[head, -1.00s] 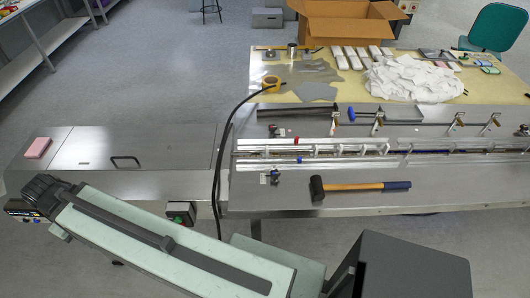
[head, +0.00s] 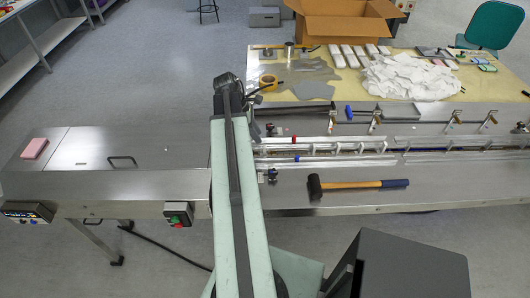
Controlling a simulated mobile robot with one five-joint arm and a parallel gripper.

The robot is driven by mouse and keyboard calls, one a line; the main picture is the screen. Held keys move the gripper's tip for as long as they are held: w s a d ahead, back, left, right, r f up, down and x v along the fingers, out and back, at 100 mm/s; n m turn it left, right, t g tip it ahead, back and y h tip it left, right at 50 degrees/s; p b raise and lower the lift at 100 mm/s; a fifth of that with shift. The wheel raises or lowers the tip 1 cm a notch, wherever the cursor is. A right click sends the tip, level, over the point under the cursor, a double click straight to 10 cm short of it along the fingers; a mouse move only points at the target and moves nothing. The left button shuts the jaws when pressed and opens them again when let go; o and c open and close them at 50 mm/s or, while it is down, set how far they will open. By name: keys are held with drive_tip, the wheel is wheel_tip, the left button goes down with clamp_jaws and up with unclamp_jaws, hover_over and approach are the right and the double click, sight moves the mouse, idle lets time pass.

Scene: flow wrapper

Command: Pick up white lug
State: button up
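The long channel of the flow wrapper (head: 330,160) runs across the right half, with pale rails. Small whitish pieces (head: 345,147) sit along the rails; they are too small for me to tell which is the white lug. My pale green arm reaches straight up the picture from the bottom middle, its dark far end over the machine's left part, left of the rails. The arm hides the part of the machine beneath it. My gripper's fingers do not show.
A hammer (head: 350,184) lies on the machine's front ledge. A control box (head: 178,213) is left of my arm. A pink block (head: 34,148) lies on the left cover.

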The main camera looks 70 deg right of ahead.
drive_tip(key=b+x, duration=0.7)
drive_tip(key=x, duration=0.1)
drive_tip(key=shift+a, duration=0.2)
drive_tip(key=shift+r, duration=0.15)
clamp_jaws()
